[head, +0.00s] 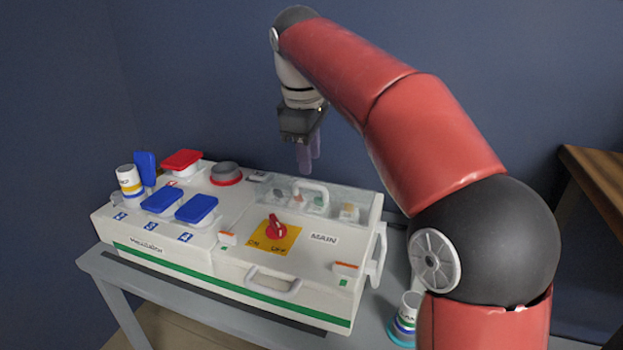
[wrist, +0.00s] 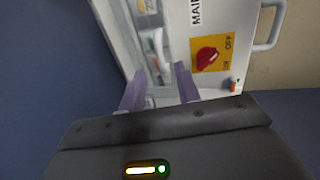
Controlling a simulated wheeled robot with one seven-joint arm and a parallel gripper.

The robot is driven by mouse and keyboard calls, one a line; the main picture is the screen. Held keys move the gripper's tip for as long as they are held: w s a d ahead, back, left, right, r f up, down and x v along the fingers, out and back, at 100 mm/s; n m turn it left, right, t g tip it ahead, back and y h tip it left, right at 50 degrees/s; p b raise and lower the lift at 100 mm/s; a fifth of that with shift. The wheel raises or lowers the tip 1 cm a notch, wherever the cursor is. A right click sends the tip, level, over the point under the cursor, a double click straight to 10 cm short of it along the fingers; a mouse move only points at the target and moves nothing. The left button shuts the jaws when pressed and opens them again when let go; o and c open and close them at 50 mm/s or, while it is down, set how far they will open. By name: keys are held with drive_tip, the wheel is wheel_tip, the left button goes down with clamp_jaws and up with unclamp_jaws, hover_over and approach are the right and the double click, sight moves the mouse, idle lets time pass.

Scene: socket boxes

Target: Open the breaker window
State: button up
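The breaker window (head: 350,205) is a clear cover at the back right of the white socket box (head: 120,226), with a white handle (head: 311,187) on it. It looks closed, and switches show through it. In the wrist view the window (wrist: 150,42) lies just beyond my fingers. My gripper (head: 308,166) points down above the back edge of the window, near the handle, and seems apart from it. Its two purple fingers (wrist: 158,90) are spread with a gap between them in the wrist view. I see nothing held between them.
A red rotary switch (head: 276,228) on a yellow plate sits in front of the window. Blue-lidded sockets (head: 197,209) and a red-lidded one (head: 182,160) are on the left. A striped plug (head: 407,312) stands on the grey table at right. A dark blue wall is behind.

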sight(312, 187)
drive_tip(key=f, duration=0.1)
drive_tip(key=f+b, duration=0.1)
drive_tip(key=f, duration=0.1)
drive_tip(key=w+f, duration=0.1)
drive_tip(key=f, duration=0.1)
drive_tip(key=shift+d+f, duration=0.25)
clamp_jaws()
